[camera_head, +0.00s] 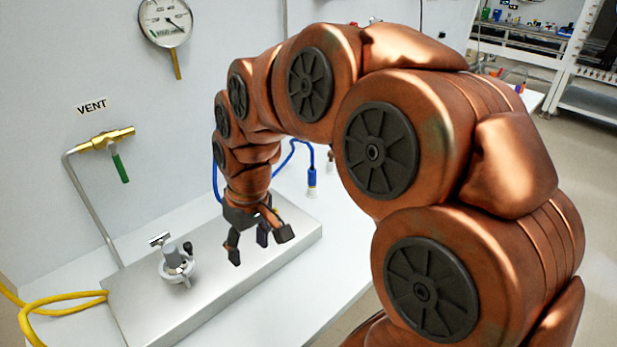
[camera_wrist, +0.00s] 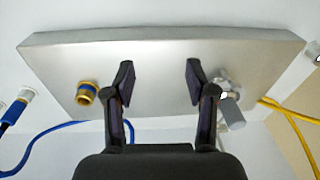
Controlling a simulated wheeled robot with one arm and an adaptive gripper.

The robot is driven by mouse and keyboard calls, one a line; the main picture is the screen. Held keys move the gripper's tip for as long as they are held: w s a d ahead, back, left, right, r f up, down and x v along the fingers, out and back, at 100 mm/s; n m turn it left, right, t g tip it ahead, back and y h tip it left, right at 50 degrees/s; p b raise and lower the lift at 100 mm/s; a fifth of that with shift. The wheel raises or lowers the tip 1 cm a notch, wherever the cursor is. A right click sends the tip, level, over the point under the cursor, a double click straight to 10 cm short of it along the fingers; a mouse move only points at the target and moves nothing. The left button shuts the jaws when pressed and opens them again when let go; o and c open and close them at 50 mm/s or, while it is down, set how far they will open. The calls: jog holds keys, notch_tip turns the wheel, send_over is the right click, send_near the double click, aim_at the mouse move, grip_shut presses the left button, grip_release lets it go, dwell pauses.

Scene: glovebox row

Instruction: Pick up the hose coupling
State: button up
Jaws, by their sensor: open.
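A short brass fitting with a blue band, which looks like the hose coupling (camera_wrist: 87,94), stands on the steel plate (camera_wrist: 160,50), left of my gripper (camera_wrist: 160,80) in the wrist view. The fitting cannot be made out in the head view, where my arm and gripper cover part of the plate. My gripper (camera_head: 260,248) points down above the plate (camera_head: 150,310) in the head view. Its fingers are apart with nothing between them. The fitting lies outside the left finger, apart from it.
A grey valve-like fitting (camera_head: 178,262) stands on the plate left of my gripper in the head view. A blue hose with a white-tipped end (camera_head: 311,185) is behind right. A yellow hose (camera_head: 60,298) lies left. The wall carries a gauge (camera_head: 165,20) and brass vent valve (camera_head: 105,140).

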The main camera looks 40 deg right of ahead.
jog(key=w+d, duration=0.3)
jog(key=d, duration=0.1)
jog(key=w+d+t, duration=0.1)
jog(key=w+d, duration=0.1)
jog(key=d, duration=0.2)
jog(key=w+d+r+t, duration=0.1)
jog(key=w+d, duration=0.2)
jog(key=shift+w+d+m, duration=0.3)
jog(key=shift+d+m, duration=0.1)
jog(key=shift+m+t+h, duration=0.3)
jog(key=shift+m+t, duration=0.1)
jog(key=d, duration=0.2)
jog(key=w+d, duration=0.1)
jog(key=d, duration=0.2)
jog(key=w+d, duration=0.1)
jog(key=d, duration=0.2)
jog(key=shift+w+d, duration=0.1)
jog(key=shift+d, duration=0.15)
jog(key=h, duration=0.1)
send_over(314, 171)
jog(key=s, duration=0.2)
jog(key=shift+w+a+f+m+t, duration=0.15)
jog(key=shift+a+f+m+t, duration=0.05)
jog(key=shift+f+m+t, duration=0.2)
jog(key=shift+d+f, duration=0.15)
jog(key=shift+f, duration=0.05)
jog(key=shift+p+x, duration=1.25)
jog(key=shift+x, duration=2.35)
jog(key=shift+c, duration=0.2)
